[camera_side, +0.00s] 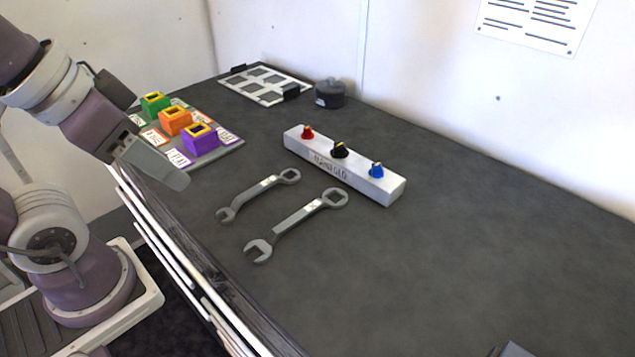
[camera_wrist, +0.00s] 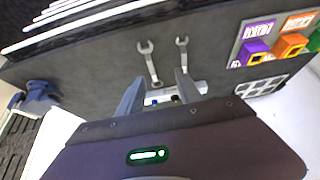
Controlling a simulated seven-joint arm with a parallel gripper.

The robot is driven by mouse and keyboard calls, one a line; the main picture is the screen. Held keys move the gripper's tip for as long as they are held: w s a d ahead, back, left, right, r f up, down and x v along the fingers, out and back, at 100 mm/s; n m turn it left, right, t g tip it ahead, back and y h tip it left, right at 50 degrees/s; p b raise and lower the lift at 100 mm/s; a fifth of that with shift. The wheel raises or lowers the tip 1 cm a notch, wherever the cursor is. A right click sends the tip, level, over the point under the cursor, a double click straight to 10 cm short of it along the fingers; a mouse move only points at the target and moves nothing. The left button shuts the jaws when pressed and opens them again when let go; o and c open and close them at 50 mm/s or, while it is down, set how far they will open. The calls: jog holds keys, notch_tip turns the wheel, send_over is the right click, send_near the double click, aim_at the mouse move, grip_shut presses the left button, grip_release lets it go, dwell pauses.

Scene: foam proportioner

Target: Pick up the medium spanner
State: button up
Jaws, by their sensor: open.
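Two grey spanners lie flat and apart on the dark bench top. The shorter spanner (camera_side: 262,192) is nearer the coloured blocks; the longer spanner (camera_side: 297,219) is nearer the side camera. Their markings are too small to read, so I cannot tell by label which is the medium one. In the wrist view the longer spanner (camera_wrist: 150,64) is left of the shorter spanner (camera_wrist: 182,50). My gripper (camera_side: 182,181) is open and empty above the bench's left edge, left of both spanners. Its fingers also show in the wrist view (camera_wrist: 158,92), partly hiding the manifold.
A white manifold (camera_side: 325,170) with red, black and blue knobs lies behind the spanners. Green, orange and purple blocks (camera_side: 200,139) stand on a labelled board near my gripper. A framed panel (camera_side: 258,95) and a dark round pot (camera_side: 329,94) are farther back. The bench's right side is mostly clear.

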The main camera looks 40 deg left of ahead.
jog(key=w+d+g, duration=0.1)
jog(key=w+g, duration=0.1)
jog(key=w, duration=0.6)
jog(key=g, duration=0.4)
send_over(300, 214)
jog(key=f, duration=1.1)
jog(key=shift+w+d+f, duration=0.15)
jog(key=shift+d+f, duration=0.1)
jog(key=shift+d, duration=0.15)
jog(key=f, duration=0.7)
jog(key=shift+s+a+f, duration=0.1)
jog(key=shift+s+a, duration=0.1)
jog(key=shift+a, duration=0.2)
grip_shut()
